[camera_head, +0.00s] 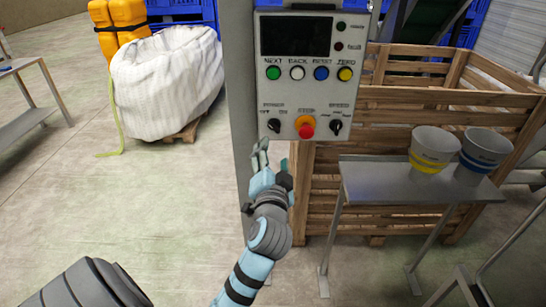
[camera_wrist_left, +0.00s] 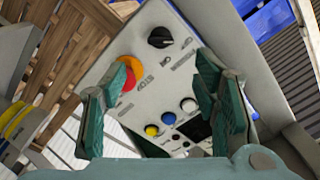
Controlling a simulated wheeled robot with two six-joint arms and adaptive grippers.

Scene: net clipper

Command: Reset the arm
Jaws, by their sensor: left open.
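The control panel (camera_head: 306,80) is a light grey box on a post, with a dark screen and a row of buttons labelled NEXT, BACK, RESET and ZERO. The blue RESET button (camera_head: 321,73) sits between the white and yellow buttons; it also shows in the left wrist view (camera_wrist_left: 169,118). Below are a red stop button (camera_head: 306,127) on yellow and two black knobs. My left gripper (camera_head: 262,152) is just below the panel's lower left part, open and empty. In the left wrist view its fingers (camera_wrist_left: 160,105) frame the panel face. My right gripper is not in view.
A wooden crate (camera_head: 400,110) stands behind the panel. A small metal table (camera_head: 375,180) at right holds two grey buckets, one yellow-banded (camera_head: 429,150), one blue-banded (camera_head: 481,155). A white bulk bag (camera_head: 168,80) stands at left.

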